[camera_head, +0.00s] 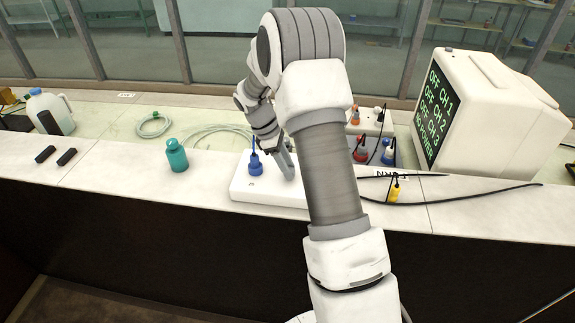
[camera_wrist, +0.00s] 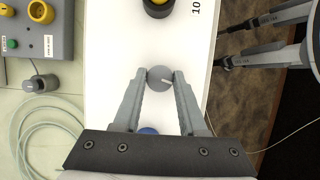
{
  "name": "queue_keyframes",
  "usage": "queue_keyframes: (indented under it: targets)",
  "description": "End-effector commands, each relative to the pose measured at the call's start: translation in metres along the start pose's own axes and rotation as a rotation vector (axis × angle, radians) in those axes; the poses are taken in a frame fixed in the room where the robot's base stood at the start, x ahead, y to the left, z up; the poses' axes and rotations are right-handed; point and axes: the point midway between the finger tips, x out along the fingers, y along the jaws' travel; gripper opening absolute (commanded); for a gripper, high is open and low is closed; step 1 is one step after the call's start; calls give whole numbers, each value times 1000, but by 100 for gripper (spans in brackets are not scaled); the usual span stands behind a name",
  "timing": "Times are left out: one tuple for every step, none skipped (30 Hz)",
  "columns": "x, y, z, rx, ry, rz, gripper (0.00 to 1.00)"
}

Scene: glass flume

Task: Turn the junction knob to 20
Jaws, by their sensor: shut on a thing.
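The junction knob (camera_wrist: 160,79) is a small round grey knob with a short white pointer line, on a white box (camera_wrist: 110,100) in the wrist view. The pointer line points roughly right in that view. A printed "10" (camera_wrist: 196,8) is at the upper right of the box; I see no "20". My gripper (camera_wrist: 160,75) is shut on the knob, a fingertip on each side. In the head view the white box (camera_head: 265,196) stands on the bench and my gripper (camera_head: 286,166) reaches down to it. The knob is hidden there.
A blue plug (camera_head: 254,162) stands upright on the box, close to my gripper. A teal bottle (camera_head: 177,156) stands to the left. A monitor (camera_head: 490,110), coloured plugs and a yellow plug (camera_head: 394,190) with a black cable are to the right. Hose coils (camera_head: 153,125) lie behind.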

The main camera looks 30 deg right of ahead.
Motion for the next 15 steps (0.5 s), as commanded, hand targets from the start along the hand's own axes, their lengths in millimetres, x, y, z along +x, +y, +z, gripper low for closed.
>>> queue_keyframes:
  targets:
    - [-1, 1, 0, 40, 0, -16, 0]
    - [-2, 1, 0, 67, 0, -27, 0]
    - [-1, 2, 0, 102, 0, -41, 0]
    - [-1, 2, 0, 130, 0, -53, 0]
    - [-1, 2, 0, 155, -1, -63, 0]
    - [-1, 2, 0, 191, 1, -78, 0]
    - [-1, 2, 0, 217, 0, -88, 0]
    - [-1, 2, 0, 244, 0, -100, 0]
    - [-1, 2, 0, 279, 0, -114, 0]
    - [-1, 3, 0, 305, 0, -125, 0]
    - [-1, 3, 0, 332, 1, -136, 0]
    - [-1, 3, 0, 366, 1, -150, 0]
    - [-1, 3, 0, 394, 1, -162, 0]
    - [-1, 3, 1, 419, 0, -172, 0]
    - [0, 3, 1, 455, 0, -188, 0]
